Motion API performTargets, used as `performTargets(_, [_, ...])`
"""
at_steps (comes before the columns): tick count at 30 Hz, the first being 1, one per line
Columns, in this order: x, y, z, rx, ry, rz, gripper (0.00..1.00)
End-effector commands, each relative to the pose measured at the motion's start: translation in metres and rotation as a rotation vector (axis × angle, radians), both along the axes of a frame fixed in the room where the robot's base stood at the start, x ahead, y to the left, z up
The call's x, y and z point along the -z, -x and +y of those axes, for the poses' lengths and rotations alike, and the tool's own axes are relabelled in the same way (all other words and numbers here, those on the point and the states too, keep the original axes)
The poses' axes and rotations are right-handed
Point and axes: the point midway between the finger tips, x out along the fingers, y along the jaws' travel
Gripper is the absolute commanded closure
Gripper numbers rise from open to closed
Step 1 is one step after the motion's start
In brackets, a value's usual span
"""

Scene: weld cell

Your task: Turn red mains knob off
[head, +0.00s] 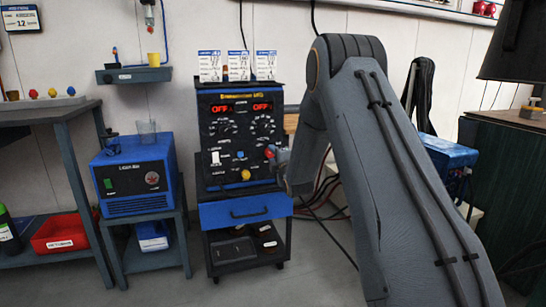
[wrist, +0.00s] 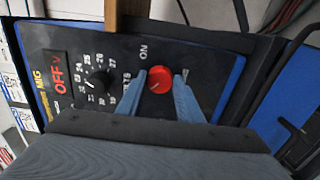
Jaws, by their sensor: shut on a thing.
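The red mains knob (wrist: 160,79) is on the dark front panel of the welder (head: 241,131); it also shows in the head view (head: 269,152), partly covered. My gripper (wrist: 159,86) has one blue-grey finger on each side of the knob and is shut on it. In the head view my gripper (head: 280,157) reaches the panel's right side. Another label beside the right finger is mostly hidden. A short pale mark shows on the knob; its exact direction is hard to tell. Both red displays (head: 221,108) read OFF.
A black knob with a numbered scale (wrist: 98,82) lies left of the red one in the wrist view. A yellow knob (head: 245,175) and a blue drawer (head: 246,211) are below. Cables hang right of the welder.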

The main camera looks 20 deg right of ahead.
Motion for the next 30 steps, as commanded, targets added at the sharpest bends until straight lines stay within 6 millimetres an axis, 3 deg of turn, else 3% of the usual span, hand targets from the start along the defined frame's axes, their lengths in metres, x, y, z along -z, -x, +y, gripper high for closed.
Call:
performTargets(2, [0.001,0.0,-0.001,0.001,0.0,0.003,0.89])
performTargets(3, [0.001,0.0,-0.001,0.001,0.0,0.003,0.65])
performTargets(6, [0.001,0.0,0.0,0.001,0.0,0.002,0.49])
performTargets(17, [0.0,0.005,0.0,0.0,0.0,0.001,0.49])
performTargets(30, [0.0,0.068,-0.001,0.001,0.0,0.004,0.49])
